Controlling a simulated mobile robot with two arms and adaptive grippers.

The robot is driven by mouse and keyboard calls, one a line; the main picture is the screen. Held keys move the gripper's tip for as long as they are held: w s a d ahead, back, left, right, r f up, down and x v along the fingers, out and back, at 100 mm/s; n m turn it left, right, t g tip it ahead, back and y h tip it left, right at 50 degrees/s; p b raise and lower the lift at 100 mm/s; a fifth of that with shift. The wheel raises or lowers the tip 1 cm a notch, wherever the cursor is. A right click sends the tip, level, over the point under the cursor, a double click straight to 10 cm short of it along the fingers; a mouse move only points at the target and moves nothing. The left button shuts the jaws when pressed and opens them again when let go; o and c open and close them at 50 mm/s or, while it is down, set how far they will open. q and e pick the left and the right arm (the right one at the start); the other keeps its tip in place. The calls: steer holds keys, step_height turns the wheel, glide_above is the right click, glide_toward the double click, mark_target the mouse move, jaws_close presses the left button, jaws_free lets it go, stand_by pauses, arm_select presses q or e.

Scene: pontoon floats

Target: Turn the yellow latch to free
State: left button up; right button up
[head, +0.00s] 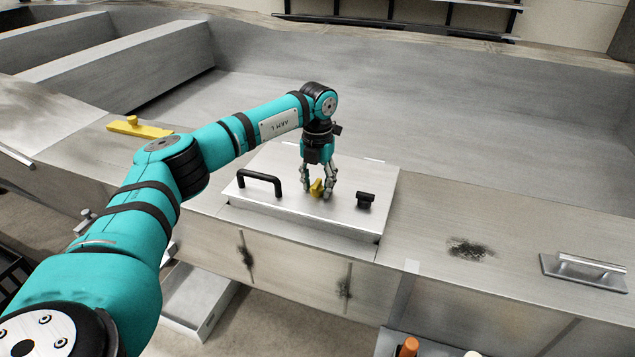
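My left gripper (319,192) points straight down over the lid, with one finger on each side of the latch. The fingers are spread around the latch; whether they touch it is too small to tell. A black bar handle (259,181) is on the lid to the left of the latch, and a small black knob (365,200) is to its right. The lid lies flat on the float deck. My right gripper is not in view.
A yellow block with a knob (139,127) lies on the deck at the left, behind my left arm. An orange-topped object (408,347) stands at the bottom edge.

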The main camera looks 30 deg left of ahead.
arm_select(q)
jaws_close()
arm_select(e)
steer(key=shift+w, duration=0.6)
arm_select(q)
steer(key=shift+m, duration=0.4)
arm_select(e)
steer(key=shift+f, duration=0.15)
arm_select(q)
steer(key=m+b, duration=0.1)
steer(key=m, duration=0.2)
steer(key=shift+w+d, duration=0.1)
steer(key=m+b, duration=0.1)
steer(key=m, duration=0.3)
steer(key=shift+d, duration=0.1)
steer(key=m+b, duration=0.1)
steer(key=m, duration=0.8)
steer(key=shift+s+d+m, duration=0.1)
steer(key=shift+s+m, duration=0.1)
steer(key=shift+m, duration=0.2)
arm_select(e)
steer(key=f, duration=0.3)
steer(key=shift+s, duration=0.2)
